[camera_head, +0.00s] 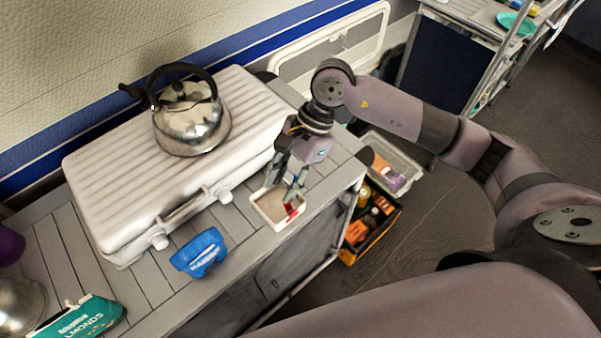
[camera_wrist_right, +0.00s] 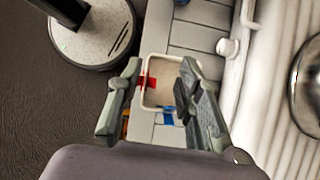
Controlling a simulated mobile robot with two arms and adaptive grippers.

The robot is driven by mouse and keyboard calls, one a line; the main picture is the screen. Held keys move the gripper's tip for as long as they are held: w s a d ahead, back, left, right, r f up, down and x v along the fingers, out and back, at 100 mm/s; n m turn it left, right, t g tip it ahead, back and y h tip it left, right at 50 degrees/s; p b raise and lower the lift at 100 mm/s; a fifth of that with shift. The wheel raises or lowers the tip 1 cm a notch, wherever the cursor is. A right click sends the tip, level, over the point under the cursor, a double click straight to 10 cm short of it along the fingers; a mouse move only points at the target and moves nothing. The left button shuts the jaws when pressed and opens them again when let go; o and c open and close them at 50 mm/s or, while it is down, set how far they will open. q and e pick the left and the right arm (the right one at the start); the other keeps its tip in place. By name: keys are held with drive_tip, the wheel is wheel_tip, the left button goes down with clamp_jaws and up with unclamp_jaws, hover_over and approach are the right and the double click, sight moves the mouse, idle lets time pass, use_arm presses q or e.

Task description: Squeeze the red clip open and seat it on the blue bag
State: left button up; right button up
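The red clip (camera_head: 291,212) lies in a small white-rimmed tray (camera_head: 264,218) near the counter's front edge. In the right wrist view the red clip (camera_wrist_right: 146,82) is at the tray's left side, close to the left finger. My right gripper (camera_head: 282,192) points down over the tray, its fingers spread and nothing between them; its fingers (camera_wrist_right: 158,100) frame the tray in the wrist view. Whether a finger touches the clip is unclear. The blue bag (camera_head: 200,252) lies on the counter, left of the tray in the head view. My left gripper is not in view.
A white ribbed grill (camera_head: 120,170) with a steel kettle (camera_head: 190,118) on it stands behind the tray. A teal almonds bag (camera_head: 82,320) lies at the lower left. An orange crate (camera_head: 352,250) is below the counter's right end. Counter between tray and blue bag is bare.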

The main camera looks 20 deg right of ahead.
drive_tip(key=d+h, duration=0.2)
drive_tip(key=d, duration=0.2)
drive_tip(key=b, duration=0.4)
hover_over(289, 213)
drive_tip(key=d, duration=0.2)
drive_tip(key=shift+n, duration=0.3)
drive_tip(key=f, duration=0.7)
drive_tip(key=shift+w+a+f, duration=0.15)
drive_tip(key=shift+w, duration=0.15)
drive_tip(key=shift+s+a+f+b, duration=0.1)
drive_tip(key=shift+a+f+b, duration=0.2)
drive_tip(key=shift+f+b, duration=0.3)
drive_tip(key=shift+r, duration=0.15)
drive_tip(key=shift+c, duration=0.2)
drive_tip(key=c, duration=0.6)
drive_tip(key=shift+r, duration=0.15)
